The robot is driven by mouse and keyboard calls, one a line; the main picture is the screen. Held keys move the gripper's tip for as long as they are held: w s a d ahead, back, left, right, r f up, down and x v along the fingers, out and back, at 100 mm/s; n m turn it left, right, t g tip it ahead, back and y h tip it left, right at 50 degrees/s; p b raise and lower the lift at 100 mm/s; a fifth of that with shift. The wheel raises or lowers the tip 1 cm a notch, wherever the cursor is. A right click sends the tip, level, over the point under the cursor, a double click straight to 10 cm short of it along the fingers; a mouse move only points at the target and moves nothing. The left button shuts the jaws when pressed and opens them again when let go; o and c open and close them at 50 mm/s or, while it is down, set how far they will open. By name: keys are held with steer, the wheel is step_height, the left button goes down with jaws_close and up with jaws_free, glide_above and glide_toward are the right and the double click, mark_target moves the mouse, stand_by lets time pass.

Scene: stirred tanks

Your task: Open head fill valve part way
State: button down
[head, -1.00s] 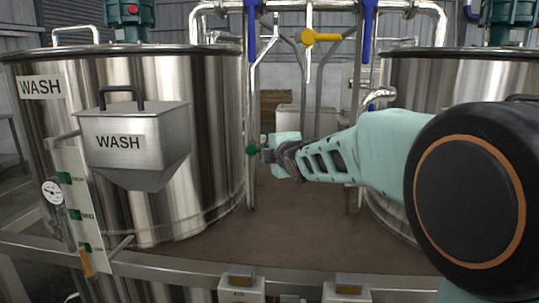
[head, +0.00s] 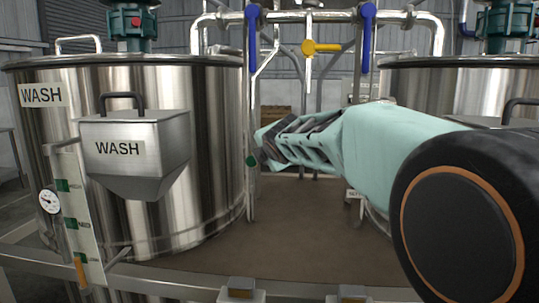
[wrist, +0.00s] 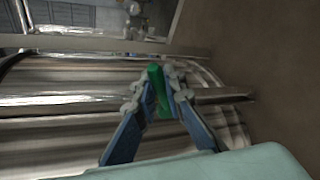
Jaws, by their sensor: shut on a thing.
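A small green valve handle (head: 251,160) sits on a thin upright pipe at the right side of the WASH tank (head: 205,130). In the wrist view the green handle (wrist: 158,92) stands between my two blue-grey fingers. My gripper (wrist: 160,85) is shut on it, with the fingertips touching it from both sides. In the head view my gripper (head: 262,156) is at the handle, partly hidden by my own wrist. How far the valve is turned is hard to tell.
Blue handles (head: 252,38) and (head: 367,38), and a yellow handle (head: 318,47), are on the pipes above. A hopper labelled WASH (head: 135,150) hangs on the tank's front. Another steel tank (head: 430,80) stands at the right. The brown deck between is clear.

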steer(key=c, duration=2)
jaws_free()
steer(key=shift+o, duration=0.2)
steer(key=v, duration=0.7)
steer(key=shift+s, duration=0.25)
steer(key=shift+r, duration=0.1)
